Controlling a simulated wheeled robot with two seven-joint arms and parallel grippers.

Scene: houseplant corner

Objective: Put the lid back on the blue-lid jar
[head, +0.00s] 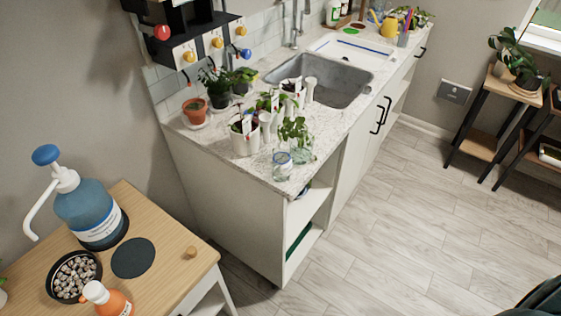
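A small clear glass jar (282,171) with a blue and white band near its top stands at the near end of the stone counter (226,168). It looks like the blue-lid jar, but it is too small to tell whether the blue is a lid, a rim or a label. I cannot make out a separate blue lid. Neither of my grippers is in view.
Beside the jar stand a glass with a leafy cutting (301,153) and a white pot (244,143). A sink (318,78) lies behind. The wooden table (163,235) holds a blue pump bottle (88,214), a pebble bowl (73,277) and an orange bottle (113,304).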

